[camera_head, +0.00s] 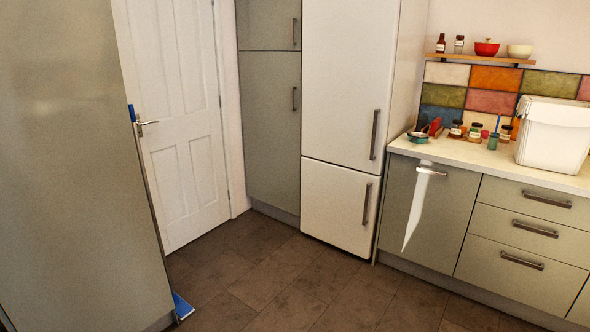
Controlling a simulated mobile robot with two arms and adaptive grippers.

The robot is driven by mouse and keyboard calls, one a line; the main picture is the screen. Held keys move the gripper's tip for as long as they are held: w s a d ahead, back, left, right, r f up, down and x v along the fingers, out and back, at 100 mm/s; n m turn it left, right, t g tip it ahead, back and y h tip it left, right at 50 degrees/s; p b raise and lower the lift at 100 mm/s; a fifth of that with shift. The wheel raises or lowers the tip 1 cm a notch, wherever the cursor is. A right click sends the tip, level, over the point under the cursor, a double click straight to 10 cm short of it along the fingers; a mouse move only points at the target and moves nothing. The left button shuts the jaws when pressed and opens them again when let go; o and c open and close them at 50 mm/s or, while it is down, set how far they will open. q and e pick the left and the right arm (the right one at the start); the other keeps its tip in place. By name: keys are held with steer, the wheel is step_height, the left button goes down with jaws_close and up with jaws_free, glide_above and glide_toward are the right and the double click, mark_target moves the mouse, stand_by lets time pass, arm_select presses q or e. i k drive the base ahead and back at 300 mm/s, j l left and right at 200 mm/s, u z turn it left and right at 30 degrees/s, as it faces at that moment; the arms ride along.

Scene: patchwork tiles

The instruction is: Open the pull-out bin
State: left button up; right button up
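A grey-green cabinet front (455,212) with one bar handle (432,171) near its top edge sits under the counter, right of the white fridge. It looks like the pull-out bin's front and is shut flush with the units beside it. A white, tapering, cloth-like shape (417,205) hangs down over its left part from beside the handle. What is behind the front is hidden. Neither of my grippers is in view.
The fridge-freezer (345,90) and a closed white door (180,110) stand further left. Drawers (530,230) adjoin on the right. A white lidded container (553,135) and small jars stand on the counter (495,165). A tall panel (80,170) fills the left.

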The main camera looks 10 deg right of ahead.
mark_target(428, 205)
steer(key=i+l+z, duration=0.2)
steer(key=i+z, duration=0.2)
steer(key=i+l+z, duration=0.15)
steer(key=z, duration=0.2)
steer(key=i+z, duration=0.4)
steer(key=i+j+z, duration=0.2)
steer(key=i+z, duration=0.15)
steer(key=i, duration=0.05)
